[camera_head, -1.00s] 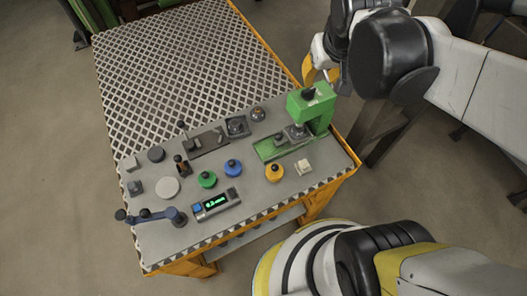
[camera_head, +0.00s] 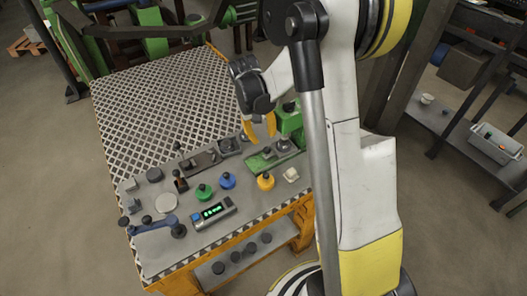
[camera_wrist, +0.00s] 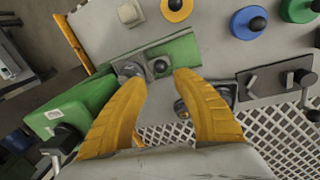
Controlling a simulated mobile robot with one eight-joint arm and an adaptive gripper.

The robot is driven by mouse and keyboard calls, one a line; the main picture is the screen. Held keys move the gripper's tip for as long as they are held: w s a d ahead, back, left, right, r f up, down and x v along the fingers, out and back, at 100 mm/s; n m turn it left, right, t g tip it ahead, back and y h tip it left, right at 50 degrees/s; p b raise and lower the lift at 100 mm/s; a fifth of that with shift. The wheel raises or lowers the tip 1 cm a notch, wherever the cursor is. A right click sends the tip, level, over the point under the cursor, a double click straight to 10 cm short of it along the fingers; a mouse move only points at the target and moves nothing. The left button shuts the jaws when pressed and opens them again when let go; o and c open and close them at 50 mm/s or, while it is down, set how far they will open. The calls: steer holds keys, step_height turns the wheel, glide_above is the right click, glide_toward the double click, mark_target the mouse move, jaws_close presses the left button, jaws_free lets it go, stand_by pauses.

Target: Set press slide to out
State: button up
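The green press (camera_head: 290,122) stands at the right end of the table, partly hidden behind my arm. Its low green base (camera_head: 258,162) carries a grey slide with a dark knob (camera_head: 268,151). In the wrist view the knob (camera_wrist: 160,66) stands on the slide plate (camera_wrist: 147,60), beside a round metal part (camera_wrist: 129,72) near the press body (camera_wrist: 70,105). My gripper (camera_head: 259,128) is above and just behind the slide. Its yellow fingers are apart and empty. In the wrist view the gripper's fingertips (camera_wrist: 161,80) frame the knob, apparently without touching it.
A blue lever (camera_head: 153,227) is at the left. The perforated tabletop (camera_head: 160,100) behind is clear.

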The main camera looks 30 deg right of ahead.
mark_target(266, 148)
steer(key=f+b, duration=0.1)
steer(key=f, duration=0.1)
steer(key=d+f, duration=0.1)
steer(key=f, duration=0.2)
steer(key=f+b, duration=0.1)
steer(key=f, duration=0.1)
steer(key=shift+s+d+f+b, duration=0.15)
steer(key=shift+d+f+b, duration=0.05)
steer(key=shift+f+b, duration=0.15)
jaws_close()
steer(key=shift+a, duration=0.1)
